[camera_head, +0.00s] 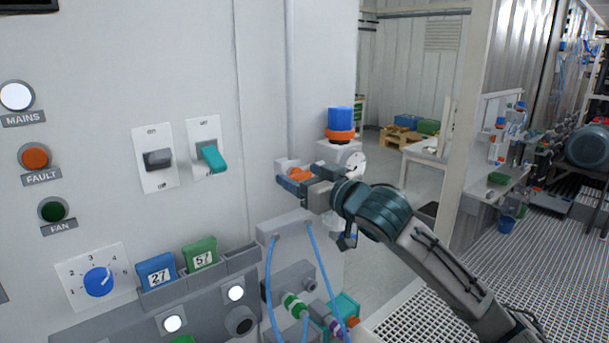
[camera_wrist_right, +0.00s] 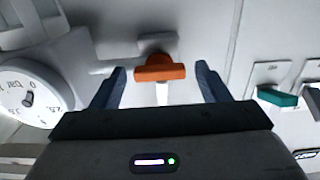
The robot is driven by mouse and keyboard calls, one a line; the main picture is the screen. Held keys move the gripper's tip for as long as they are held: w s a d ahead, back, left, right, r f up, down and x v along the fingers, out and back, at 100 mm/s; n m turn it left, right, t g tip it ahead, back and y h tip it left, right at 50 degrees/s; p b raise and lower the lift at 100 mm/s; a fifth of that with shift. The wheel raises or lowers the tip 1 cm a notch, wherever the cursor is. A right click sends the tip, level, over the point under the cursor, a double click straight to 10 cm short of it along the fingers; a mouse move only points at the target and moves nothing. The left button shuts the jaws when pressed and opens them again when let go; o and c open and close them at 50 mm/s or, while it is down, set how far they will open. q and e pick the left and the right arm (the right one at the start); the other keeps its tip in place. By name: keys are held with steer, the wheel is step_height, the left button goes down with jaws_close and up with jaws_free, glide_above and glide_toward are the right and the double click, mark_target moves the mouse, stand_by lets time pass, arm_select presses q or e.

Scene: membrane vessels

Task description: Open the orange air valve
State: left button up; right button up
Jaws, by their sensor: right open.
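The orange air valve handle (camera_wrist_right: 160,72) sits between the two blue fingers of my right gripper (camera_wrist_right: 162,85) in the right wrist view. There is a gap on each side, and the fingers do not appear to touch it. The right gripper is open. My left gripper is in neither view.
A pressure gauge (camera_head: 356,163) and a blue-topped regulator with an orange ring (camera_head: 340,120) stand close to the right gripper. A teal switch (camera_head: 211,157) and a black switch (camera_head: 158,159) are on the panel to the left. Blue hoses (camera_head: 316,262) hang below.

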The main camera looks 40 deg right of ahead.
steer(key=c, duration=1)
steer(key=n+p, duration=0.2)
steer(key=n, duration=0.1)
steer(key=shift+r+n, duration=0.1)
steer(key=shift+n, duration=0.3)
steer(key=n+p, duration=0.2)
steer(key=n, duration=0.2)
steer(key=shift+a+p, duration=0.15)
steer(key=shift+p, duration=0.15)
steer(key=n+p, duration=0.1)
steer(key=n, duration=0.3)
steer(key=shift+n+p, duration=0.4)
steer(key=shift+f+n+p, duration=0.15)
steer(key=shift+n+p, duration=0.1)
steer(key=shift+n, duration=0.55)
steer(key=shift+f+n+p, duration=0.15)
steer(key=shift+n+p, duration=0.05)
steer(key=shift+n, duration=0.6)
